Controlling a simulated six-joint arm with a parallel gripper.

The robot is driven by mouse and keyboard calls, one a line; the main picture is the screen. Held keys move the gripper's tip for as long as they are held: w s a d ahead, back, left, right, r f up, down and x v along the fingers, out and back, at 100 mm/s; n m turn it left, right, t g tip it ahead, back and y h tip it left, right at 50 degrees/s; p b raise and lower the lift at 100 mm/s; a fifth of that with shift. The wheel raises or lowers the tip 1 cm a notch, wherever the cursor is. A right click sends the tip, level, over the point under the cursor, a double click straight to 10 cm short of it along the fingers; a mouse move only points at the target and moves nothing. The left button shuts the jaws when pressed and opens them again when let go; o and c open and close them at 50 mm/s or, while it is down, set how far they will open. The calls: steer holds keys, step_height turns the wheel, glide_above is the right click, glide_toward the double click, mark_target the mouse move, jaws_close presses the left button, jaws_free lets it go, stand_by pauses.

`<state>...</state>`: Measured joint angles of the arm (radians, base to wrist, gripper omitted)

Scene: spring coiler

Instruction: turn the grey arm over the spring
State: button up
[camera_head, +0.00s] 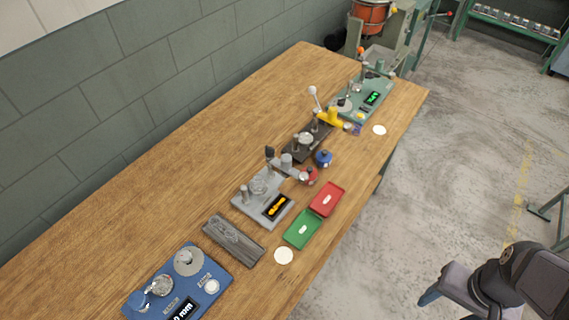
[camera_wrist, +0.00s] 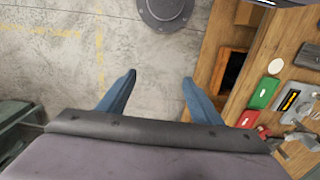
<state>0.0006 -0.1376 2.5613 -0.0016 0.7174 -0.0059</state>
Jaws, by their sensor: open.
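A grey device (camera_head: 281,212) with an orange display stands mid-table in the head view. A grey arm (camera_head: 289,170) with a dark knob reaches from its back right side. A coiled or round part (camera_head: 259,186) sits on its plate; it is too small to tell whether this is the spring. The device also shows at the right edge of the wrist view (camera_wrist: 290,98). My gripper (camera_wrist: 160,77) is open and empty, its blue fingers wide apart above the floor. In the head view my gripper (camera_head: 450,302) is at the bottom right, well away from the table.
Green (camera_head: 302,229) and red (camera_head: 326,199) trays lie beside the device. A dark grey block (camera_head: 233,238) and a blue device (camera_head: 216,275) are nearer; a black device with a yellow part (camera_head: 330,117) and a green machine (camera_head: 372,97) are farther. A wall borders the left side.

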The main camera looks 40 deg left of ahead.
steer(key=shift+w+a+f, duration=0.15)
steer(key=shift+f, duration=0.05)
steer(key=c, duration=0.9)
steer(key=w+a+f+y+b, duration=0.1)
steer(key=w+a+b, duration=0.1)
steer(key=w+a+f+b, duration=0.1)
steer(key=a+f+b, duration=0.1)
steer(key=w+a+f+g+y+b, duration=0.1)
steer(key=w+a+f+b, duration=0.1)
steer(key=b, duration=0.1)
steer(key=shift+w+a+m+y, duration=0.25)
steer(key=shift+w+m+y, duration=0.05)
steer(key=shift+w+m, duration=0.1)
jaws_close()
steer(key=w+a+f+n+g+y+b, duration=0.1)
steer(key=w+a+y+b, duration=0.3)
steer(key=a, duration=0.5)
steer(key=w+a+f+n+g+y+b, duration=0.1)
steer(key=w+a+f+y+b, duration=0.2)
steer(key=w+a+b, duration=0.6)
steer(key=w+a+f+y+b, duration=0.2)
steer(key=w+a+y+b, duration=0.4)
steer(key=a, duration=0.4)
steer(key=shift+w+a+f+n+g+y+b, duration=0.15)
steer(key=shift+w+f+n+g+y+b, duration=0.2)
steer(key=shift+b, duration=0.55)
steer(key=shift+w+a+r+n+g+y+b, duration=0.25)
steer(key=shift+a+r+n+g+y+b, duration=0.1)
steer(key=shift+a+r+n+y, duration=0.15)
